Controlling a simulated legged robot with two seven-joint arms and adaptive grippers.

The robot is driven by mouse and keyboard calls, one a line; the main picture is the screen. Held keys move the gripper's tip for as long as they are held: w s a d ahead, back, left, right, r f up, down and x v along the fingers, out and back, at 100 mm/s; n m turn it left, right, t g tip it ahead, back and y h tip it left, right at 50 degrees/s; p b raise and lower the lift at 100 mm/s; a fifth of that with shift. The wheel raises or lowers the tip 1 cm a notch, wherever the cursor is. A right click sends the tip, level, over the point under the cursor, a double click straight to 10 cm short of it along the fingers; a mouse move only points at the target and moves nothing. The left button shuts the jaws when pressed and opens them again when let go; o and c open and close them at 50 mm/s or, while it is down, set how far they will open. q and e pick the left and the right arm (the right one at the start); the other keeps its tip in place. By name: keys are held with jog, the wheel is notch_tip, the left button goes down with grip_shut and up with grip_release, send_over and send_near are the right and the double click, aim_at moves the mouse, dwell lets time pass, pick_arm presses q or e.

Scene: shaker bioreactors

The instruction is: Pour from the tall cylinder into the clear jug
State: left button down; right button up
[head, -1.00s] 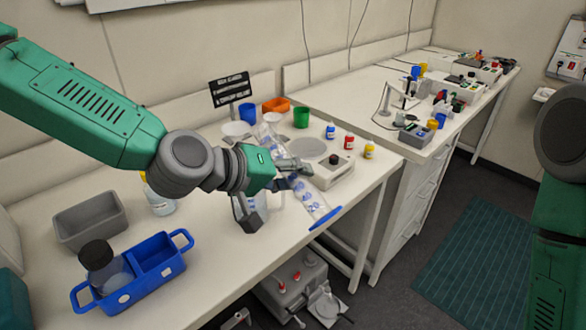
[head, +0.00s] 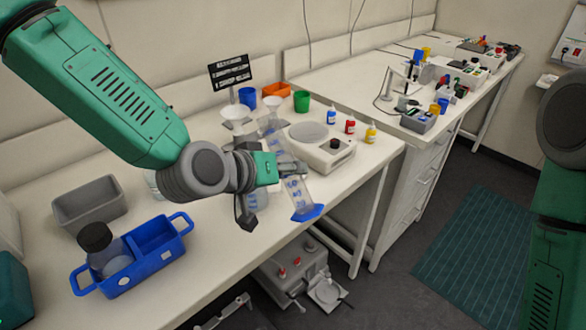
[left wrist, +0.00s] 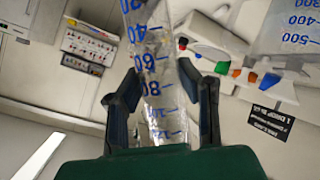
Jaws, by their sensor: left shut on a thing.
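The tall clear cylinder (head: 293,188) with blue markings and a blue base is tilted, its base toward the lower right and its upper part toward the upper left. My left gripper (head: 288,167) is shut on it. In the left wrist view the cylinder (left wrist: 156,62) runs between the two fingers of the gripper (left wrist: 165,88). The clear jug (head: 257,199) is partly hidden behind my left gripper; its marked wall also shows in the left wrist view (left wrist: 290,32). I cannot tell the liquid level in either. My right gripper is out of view.
A blue carrier (head: 160,255) with a dark-capped bottle (head: 100,250) and a grey bin (head: 90,205) stand at left. The table's front edge is near.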

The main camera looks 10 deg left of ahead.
pick_arm(q)
jog(key=shift+p, duration=0.35)
jog(key=shift+w+a+f+m+t+y+b, duration=0.2)
jog(key=shift+w+a+f+m+b, duration=0.15)
jog(key=shift+f+b, duration=0.15)
jog(key=shift+w+a+f+m+t+y+b, duration=0.2)
jog(key=shift+a+f+m+b, duration=0.15)
jog(key=shift+b, duration=0.2)
jog(key=w+a+m+t+y, duration=0.1)
jog(key=w+a+f+m+t+p, duration=0.1)
jog(key=a, duration=0.1)
jog(key=shift+w+f+m+y, duration=0.2)
jog(key=shift+w+m+y, duration=0.1)
jog(key=shift+y, duration=0.1)
jog(key=shift+a+p, duration=0.1)
jog(key=shift+p, duration=0.2)
